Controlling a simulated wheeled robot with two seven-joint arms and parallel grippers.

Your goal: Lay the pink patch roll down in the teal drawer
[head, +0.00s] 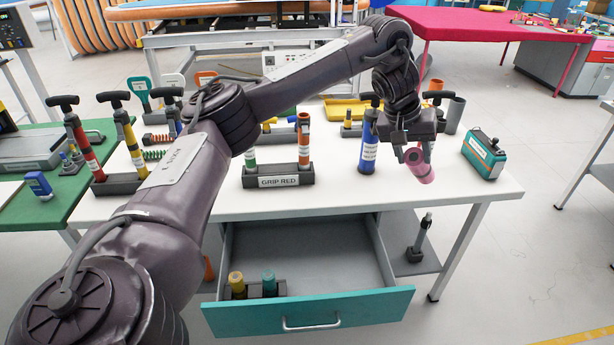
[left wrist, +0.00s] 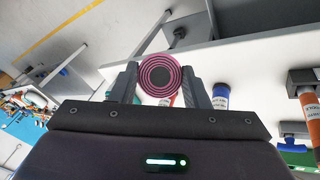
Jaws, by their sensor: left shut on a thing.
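My left gripper (head: 417,160) is shut on the pink patch roll (head: 421,167), above the right part of the white table, near its front edge. The roll is tilted in the head view. In the left wrist view my left gripper (left wrist: 160,85) has the roll (left wrist: 159,76) between its fingers, its ringed end facing the camera. The teal drawer (head: 308,312) is pulled out below the table top, lower and to the left of the roll. A rack with a yellow roll (head: 236,284) and a teal roll (head: 269,281) stands in its left front part. My right gripper is not in view.
The drawer's middle and right floor (head: 325,262) is bare. On the white table (head: 350,203) stand a blue pump (head: 369,150), a GRIP RED rack (head: 279,178) with upright tubes, and a teal box (head: 484,155). A grey shelf with a small pump (head: 420,240) is right of the drawer.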

